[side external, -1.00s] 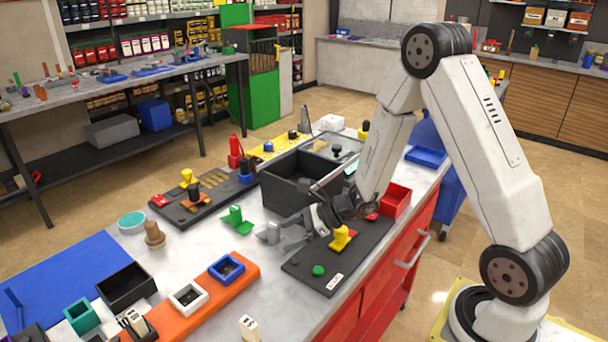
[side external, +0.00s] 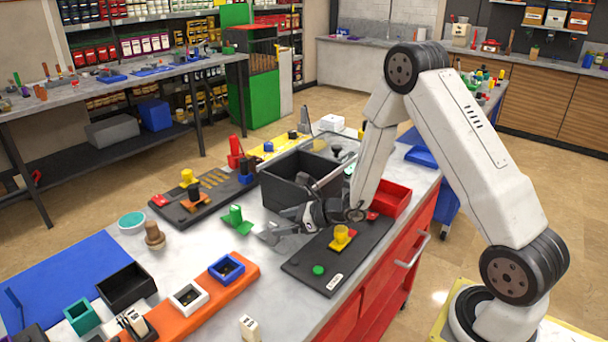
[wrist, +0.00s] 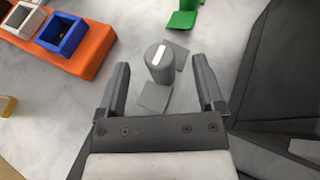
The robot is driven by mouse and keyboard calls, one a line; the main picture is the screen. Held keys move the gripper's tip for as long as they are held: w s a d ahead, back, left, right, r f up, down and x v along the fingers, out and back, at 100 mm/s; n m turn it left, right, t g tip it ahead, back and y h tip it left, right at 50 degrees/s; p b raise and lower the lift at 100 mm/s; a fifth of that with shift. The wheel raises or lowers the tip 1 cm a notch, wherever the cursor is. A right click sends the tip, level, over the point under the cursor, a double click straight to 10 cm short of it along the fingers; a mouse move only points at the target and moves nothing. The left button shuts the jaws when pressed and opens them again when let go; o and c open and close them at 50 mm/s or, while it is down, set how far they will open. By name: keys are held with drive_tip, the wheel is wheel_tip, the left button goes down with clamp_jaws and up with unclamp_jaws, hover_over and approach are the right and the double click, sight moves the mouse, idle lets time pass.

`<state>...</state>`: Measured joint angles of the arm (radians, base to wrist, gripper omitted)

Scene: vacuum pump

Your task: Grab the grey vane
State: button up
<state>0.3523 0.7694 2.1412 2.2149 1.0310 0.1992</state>
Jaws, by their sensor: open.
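The grey vane (wrist: 158,68) stands on the pale worktop, a rounded upright post with a white mark on top and flat grey plates at its foot. In the wrist view it lies between and beyond the two fingers of my gripper (wrist: 160,72), which is open and empty. In the side external view the vane (side external: 268,235) is just left of my gripper (side external: 285,223), low over the bench. The fingers partly overlap the vane there, so the exact gap is hard to tell.
A green part (side external: 236,220) stands close behind the vane. A black bin (side external: 290,182) rises beside my gripper. A dark board with a yellow part (side external: 342,238) lies to the right. An orange holder (side external: 205,305) is in front, with clear worktop between.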

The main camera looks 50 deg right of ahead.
sight(277, 224)
drive_tip(key=shift+x, duration=2.6)
drive_tip(key=shift+f, duration=0.1)
clamp_jaws()
